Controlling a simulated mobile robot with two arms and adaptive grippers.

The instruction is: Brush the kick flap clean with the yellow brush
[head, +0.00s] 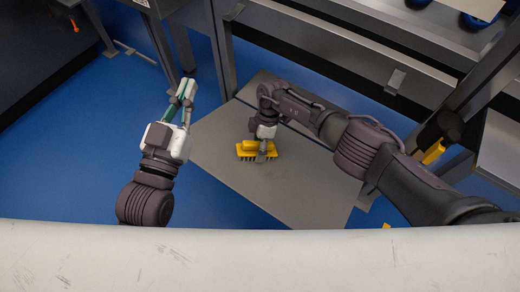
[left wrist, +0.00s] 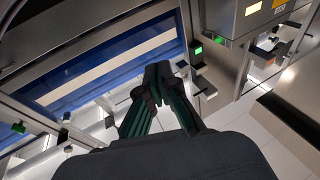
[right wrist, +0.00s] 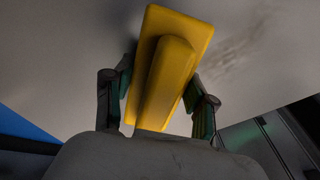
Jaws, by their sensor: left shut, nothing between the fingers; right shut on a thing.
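The yellow brush (head: 248,151) is in my right gripper (head: 262,143), which is shut on it. Its dark bristles face down at the grey kick flap (head: 305,190); I cannot tell for sure whether they touch it. In the right wrist view the brush (right wrist: 165,75) sits between the fingers, and a dark smudge (right wrist: 235,50) shows on the flap beside it. My left gripper (head: 187,84) is shut and empty, to the left of the flap and above the blue floor. The left wrist view shows its fingertips (left wrist: 158,72) together.
Steel posts and a frame (head: 222,50) stand behind the flap. A grey rail structure (head: 400,75) runs across the upper right. The blue floor (head: 80,150) is open on the left. A pale scuffed surface (head: 260,258) crosses the bottom of the head view.

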